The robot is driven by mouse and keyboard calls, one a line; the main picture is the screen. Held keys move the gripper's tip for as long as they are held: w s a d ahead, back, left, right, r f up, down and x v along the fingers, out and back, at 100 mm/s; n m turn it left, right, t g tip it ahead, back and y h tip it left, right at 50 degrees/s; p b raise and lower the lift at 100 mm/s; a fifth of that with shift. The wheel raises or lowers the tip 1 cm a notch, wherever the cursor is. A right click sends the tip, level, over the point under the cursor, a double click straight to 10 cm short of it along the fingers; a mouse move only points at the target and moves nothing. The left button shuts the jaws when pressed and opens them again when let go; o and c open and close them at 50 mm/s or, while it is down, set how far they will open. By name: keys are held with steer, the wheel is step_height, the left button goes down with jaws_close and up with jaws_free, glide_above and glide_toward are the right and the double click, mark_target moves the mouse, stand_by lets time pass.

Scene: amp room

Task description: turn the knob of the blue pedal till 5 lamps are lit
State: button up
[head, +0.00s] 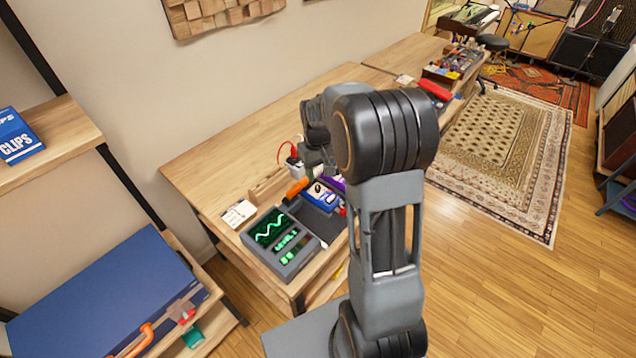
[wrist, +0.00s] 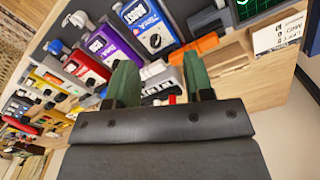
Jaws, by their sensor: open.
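The blue pedal (wrist: 137,22) lies at the top of the wrist view, with white lettering and a round dark knob (wrist: 155,40) with a pale mark. In the head view the blue pedal (head: 322,196) sits on the bench beside a dark meter box (head: 287,262) with a green wave and green lit marks. The lit lamps are too small to count. My gripper (wrist: 160,82) is open, its green fingers apart and empty. The knob shows beyond the gap between the fingertips, and I see no contact. In the head view my arm hides most of the gripper.
A purple pedal (wrist: 110,47) and a red pedal (wrist: 84,68) stand left of the blue one in the wrist view. An orange piece (wrist: 207,42) lies to its right. In the head view a white card (head: 238,213) lies on the bench, whose back left top is bare.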

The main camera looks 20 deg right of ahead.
steer(key=r+n, duration=0.2)
glide_above(318, 186)
steer(key=shift+t, duration=0.3)
step_height(318, 186, down, 14)
steer(key=shift+a+f+p, duration=0.1)
steer(key=shift+p, duration=0.85)
steer(key=shift+c, duration=0.5)
jaws_close()
steer(key=shift+f+m+b, duration=0.2)
steer(key=shift+m+b, duration=0.4)
steer(key=shift+b, duration=0.15)
steer(key=shift+r+m, duration=0.2)
steer(key=shift+m, duration=0.6)
